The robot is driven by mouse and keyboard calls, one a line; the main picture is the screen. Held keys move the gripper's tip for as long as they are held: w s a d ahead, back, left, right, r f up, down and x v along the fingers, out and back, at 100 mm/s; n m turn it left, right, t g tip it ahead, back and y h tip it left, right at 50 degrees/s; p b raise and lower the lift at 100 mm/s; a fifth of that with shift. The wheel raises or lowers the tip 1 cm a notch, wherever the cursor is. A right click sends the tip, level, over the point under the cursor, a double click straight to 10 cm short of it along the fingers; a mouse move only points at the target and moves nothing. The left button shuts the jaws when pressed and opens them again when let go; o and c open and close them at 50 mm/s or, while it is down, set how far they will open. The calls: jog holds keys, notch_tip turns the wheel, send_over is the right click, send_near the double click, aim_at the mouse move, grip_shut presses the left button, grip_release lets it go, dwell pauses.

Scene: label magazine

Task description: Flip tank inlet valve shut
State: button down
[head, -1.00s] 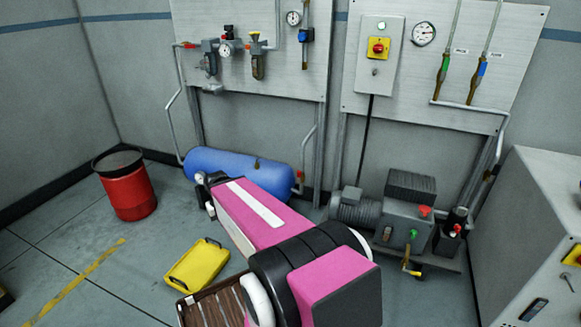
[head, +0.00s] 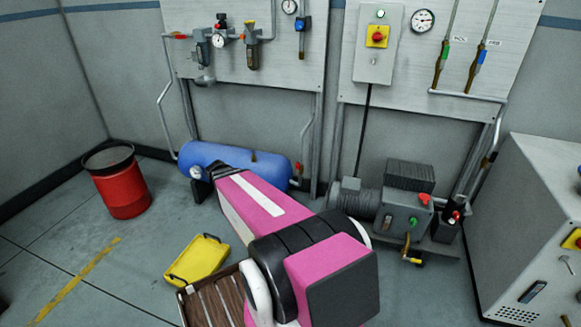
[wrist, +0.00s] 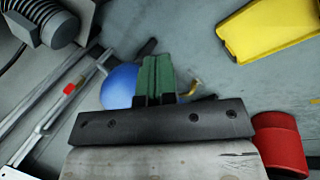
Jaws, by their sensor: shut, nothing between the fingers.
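The blue tank (head: 262,168) lies on the floor below the left panel. A small red-handled valve (head: 298,167) sits on the pipe at its right end; I take it as the inlet valve, but its handle angle is too small to read. In the wrist view a red handle (wrist: 69,89) shows on a pipe left of the tank (wrist: 117,86). My gripper (wrist: 158,62) shows there as two green fingers shut together, empty, in front of the tank and apart from the red handle. In the head view my pink arm hides the gripper.
A compressor (head: 404,212) stands right of the tank. A red bin (head: 124,191) stands on the left, and a yellow tray (head: 196,259) lies on the floor near a brown slatted crate (head: 213,302). A grey cabinet (head: 524,228) borders the right. Floor is clear between bin and tray.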

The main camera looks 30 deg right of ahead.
jog(key=w+d+f+h, duration=0.3)
jog(key=w+d+h, duration=0.4)
jog(key=w+d, duration=0.4)
jog(key=w+d+f+h, duration=0.3)
jog(key=w+d+h, duration=0.4)
jog(key=w+d, duration=0.4)
jog(key=shift+d, duration=0.65)
jog(key=shift+m+g, duration=0.3)
jog(key=shift+g, duration=0.1)
send_near(298, 166)
jog(key=w+d, duration=0.4)
jog(key=w, duration=0.1)
jog(key=shift+s+d+r, duration=0.1)
jog(key=shift+s+d, duration=0.6)
jog(key=shift+s, duration=0.2)
jog(key=shift+s+d, duration=0.7)
jog(key=shift+s, duration=0.2)
jog(key=shift+s+r, duration=0.1)
